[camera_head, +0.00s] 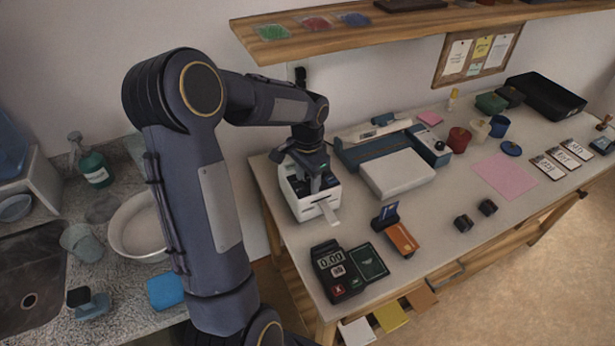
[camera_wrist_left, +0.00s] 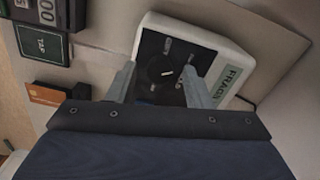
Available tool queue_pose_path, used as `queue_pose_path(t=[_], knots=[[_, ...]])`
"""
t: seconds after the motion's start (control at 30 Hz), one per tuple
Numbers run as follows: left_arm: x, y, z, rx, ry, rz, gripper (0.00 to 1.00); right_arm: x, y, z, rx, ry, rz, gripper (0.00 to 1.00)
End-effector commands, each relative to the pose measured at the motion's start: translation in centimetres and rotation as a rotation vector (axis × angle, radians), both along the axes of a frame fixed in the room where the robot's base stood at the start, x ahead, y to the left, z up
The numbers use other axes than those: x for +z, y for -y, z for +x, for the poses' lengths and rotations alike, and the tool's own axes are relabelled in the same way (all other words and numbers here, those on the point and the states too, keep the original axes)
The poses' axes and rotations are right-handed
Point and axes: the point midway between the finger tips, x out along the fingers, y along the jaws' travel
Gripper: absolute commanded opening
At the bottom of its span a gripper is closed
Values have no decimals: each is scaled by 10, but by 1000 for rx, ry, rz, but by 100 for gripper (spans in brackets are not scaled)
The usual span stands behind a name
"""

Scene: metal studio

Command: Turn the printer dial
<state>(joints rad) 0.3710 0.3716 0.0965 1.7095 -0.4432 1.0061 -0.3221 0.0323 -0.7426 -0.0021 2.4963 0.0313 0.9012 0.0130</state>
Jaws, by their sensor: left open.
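The small white label printer (camera_head: 307,191) stands at the left end of the table, with a paper strip coming out of its front. In the left wrist view the printer (camera_wrist_left: 226,46) shows a dark top panel with a round black dial (camera_wrist_left: 164,72) bearing a white mark. My left gripper (camera_head: 316,184) is over the printer. In the left wrist view its two fingers (camera_wrist_left: 160,84) are apart, one on each side of the dial, with nothing held. I cannot tell whether they touch the dial. My right gripper is in neither view.
A wooden shelf (camera_head: 340,33) hangs above. A counter with a sink (camera_head: 30,290) lies left.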

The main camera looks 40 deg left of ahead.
Motion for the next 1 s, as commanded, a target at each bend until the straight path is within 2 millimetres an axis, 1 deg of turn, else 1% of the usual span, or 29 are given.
queue_pose_path(t=[0.07, 0.3, 0.4, 0.57, 0.73, 0.87, 1.0], knots=[[0, 0, 0, 0, 0, 0, 45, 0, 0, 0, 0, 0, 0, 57], [0, 0, 0, 0, 0, 0, 13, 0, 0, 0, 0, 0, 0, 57], [0, 0, 0, 0, 0, 0, 1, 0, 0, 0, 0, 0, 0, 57], [0, 0, 0, 8, 0, 0, 1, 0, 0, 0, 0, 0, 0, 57], [0, 0, 0, 51, 0, 1, 1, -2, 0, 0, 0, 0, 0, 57], [0, 0, 0, 119, 1, 0, 1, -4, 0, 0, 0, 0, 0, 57], [0, 0, 0, 225, 1, 1, 1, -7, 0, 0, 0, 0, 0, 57]])
